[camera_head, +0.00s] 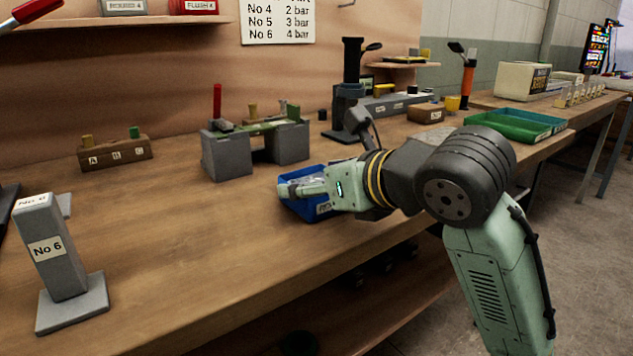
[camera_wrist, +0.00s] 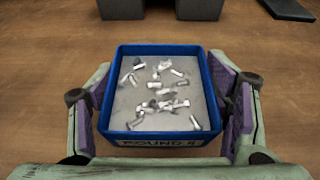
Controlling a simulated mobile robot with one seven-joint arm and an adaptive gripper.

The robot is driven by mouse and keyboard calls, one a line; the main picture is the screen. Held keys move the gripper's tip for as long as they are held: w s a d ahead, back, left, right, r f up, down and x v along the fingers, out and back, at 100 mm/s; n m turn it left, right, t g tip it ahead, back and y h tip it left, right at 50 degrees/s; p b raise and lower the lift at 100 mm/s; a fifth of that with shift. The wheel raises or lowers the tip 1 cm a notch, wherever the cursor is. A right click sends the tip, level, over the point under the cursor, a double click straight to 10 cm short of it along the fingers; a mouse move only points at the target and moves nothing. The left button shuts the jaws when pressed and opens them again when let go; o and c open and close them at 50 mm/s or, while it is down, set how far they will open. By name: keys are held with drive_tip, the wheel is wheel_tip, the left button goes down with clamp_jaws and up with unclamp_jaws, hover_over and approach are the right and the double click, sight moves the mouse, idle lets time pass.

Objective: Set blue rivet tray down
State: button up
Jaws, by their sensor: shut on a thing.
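The blue rivet tray (camera_wrist: 211,98) sits between the two fingers of my gripper (camera_wrist: 163,115) in the wrist view. Several silver rivets lie loose on its pale floor, and its front label reads "ROUND 4". The purple finger pads press on its left and right walls. In the head view the blue tray (camera_head: 316,211) shows at or just above the wooden bench (camera_head: 190,260), partly hidden by my gripper (camera_head: 300,188). I cannot tell whether its base touches the bench. The tray looks level.
A grey fixture (camera_head: 228,155) with two blocks stands behind the tray. A wooden block marked A, B, C (camera_head: 115,153) is further left, and a grey "No 6" stand (camera_head: 55,255) is at the front left. A green tray (camera_head: 520,125) lies at right. Bench left of the tray is clear.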

drive_tip(key=shift+f, duration=0.15)
drive_tip(key=o, duration=1.3)
drive_tip(key=shift+r, duration=0.25)
drive_tip(key=v, duration=1.2)
